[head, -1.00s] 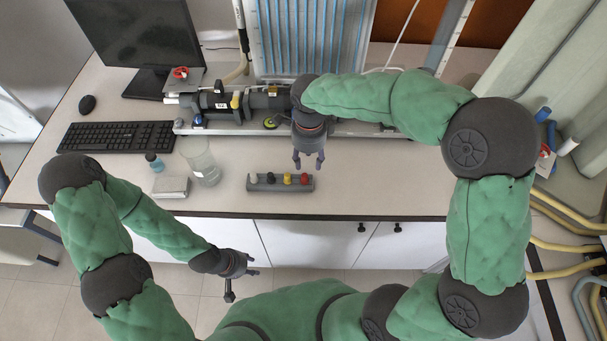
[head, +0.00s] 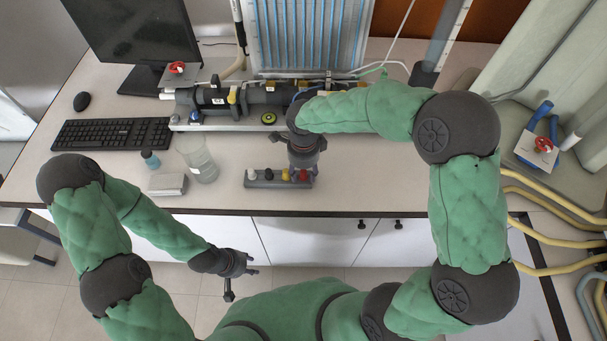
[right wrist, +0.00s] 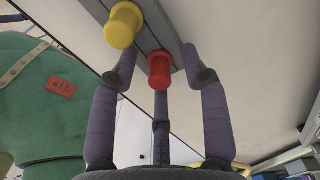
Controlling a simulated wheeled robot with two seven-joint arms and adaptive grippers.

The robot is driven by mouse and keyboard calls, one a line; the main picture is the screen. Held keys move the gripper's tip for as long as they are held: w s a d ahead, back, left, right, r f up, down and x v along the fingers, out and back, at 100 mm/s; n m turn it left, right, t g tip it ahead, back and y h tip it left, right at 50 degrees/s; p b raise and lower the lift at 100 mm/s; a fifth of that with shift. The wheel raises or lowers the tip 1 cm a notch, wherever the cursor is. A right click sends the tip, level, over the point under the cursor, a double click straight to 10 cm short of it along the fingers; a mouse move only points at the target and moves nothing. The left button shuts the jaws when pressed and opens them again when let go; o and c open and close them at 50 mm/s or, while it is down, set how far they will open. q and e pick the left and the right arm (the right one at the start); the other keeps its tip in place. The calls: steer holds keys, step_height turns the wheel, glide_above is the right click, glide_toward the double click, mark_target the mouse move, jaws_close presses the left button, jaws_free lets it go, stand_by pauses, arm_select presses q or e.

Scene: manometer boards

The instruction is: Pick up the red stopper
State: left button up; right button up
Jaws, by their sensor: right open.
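The red stopper (head: 303,175) stands at the right end of a grey holder (head: 262,184) on the bench. It also shows in the right wrist view (right wrist: 159,70), with the yellow stopper (right wrist: 123,25) beside it. My right gripper (head: 303,168) is over the holder's right end. In the right wrist view its open fingers (right wrist: 160,65) spread to either side of the red stopper, and I see no grip on it. My left gripper (head: 252,264) is away from the bench, over the floor in front of the cabinets; its jaw state is too small to tell.
The holder also bears a yellow (head: 285,174), a black (head: 269,174) and a white stopper (head: 252,174). The manometer apparatus (head: 225,105) is behind.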

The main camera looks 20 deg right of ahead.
steer(key=c, duration=0.9)
steer(key=shift+r, duration=0.15)
